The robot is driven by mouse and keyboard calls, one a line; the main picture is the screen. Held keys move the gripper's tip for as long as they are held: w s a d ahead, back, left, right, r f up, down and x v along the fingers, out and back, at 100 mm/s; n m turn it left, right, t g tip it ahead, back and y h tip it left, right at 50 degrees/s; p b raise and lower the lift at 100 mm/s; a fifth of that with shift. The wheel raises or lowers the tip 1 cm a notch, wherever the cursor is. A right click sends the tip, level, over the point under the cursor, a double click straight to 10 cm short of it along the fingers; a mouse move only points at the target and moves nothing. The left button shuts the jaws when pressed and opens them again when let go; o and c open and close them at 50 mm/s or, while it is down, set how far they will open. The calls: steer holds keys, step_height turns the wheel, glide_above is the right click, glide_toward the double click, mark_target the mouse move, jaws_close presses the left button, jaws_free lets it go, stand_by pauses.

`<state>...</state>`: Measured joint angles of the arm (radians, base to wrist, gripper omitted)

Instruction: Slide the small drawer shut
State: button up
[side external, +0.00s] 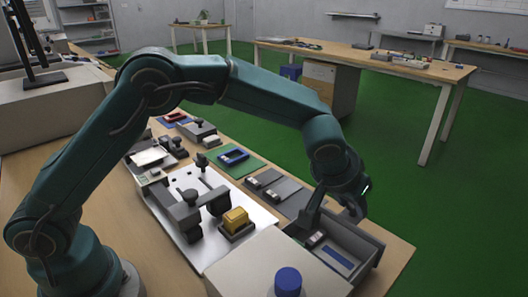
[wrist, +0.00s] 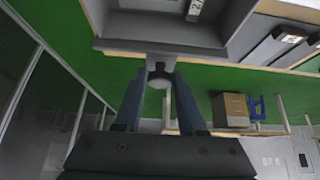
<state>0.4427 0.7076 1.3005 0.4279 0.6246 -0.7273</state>
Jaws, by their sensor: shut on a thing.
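The small grey drawer (side external: 364,262) is pulled open from the pale cabinet (side external: 262,262) at the table's near right in the side view. Its inside shows, holding a small part with a white label and a blue strip. In the wrist view the drawer (wrist: 112,44) fills the top, with a round knob (wrist: 159,77) on its front. My gripper (wrist: 158,88) has its two fingers on either side of the knob, closed on it. In the side view my gripper (side external: 352,207) is at the drawer's far front wall, and the knob is hidden.
A blue-capped object (side external: 288,281) stands on the cabinet. A white plate (side external: 190,222) with dark fixtures and a yellow block (side external: 236,219) is to the left. Grey trays (side external: 271,190) lie just behind the drawer. The green floor beyond the table edge is clear.

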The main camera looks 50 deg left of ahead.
steer(key=shift+s, duration=5.55)
steer(key=o, duration=0.7)
steer(key=shift+r, duration=0.1)
step_height(320, 180, up, 5)
steer(key=shift+f, duration=0.1)
steer(key=shift+a, duration=0.1)
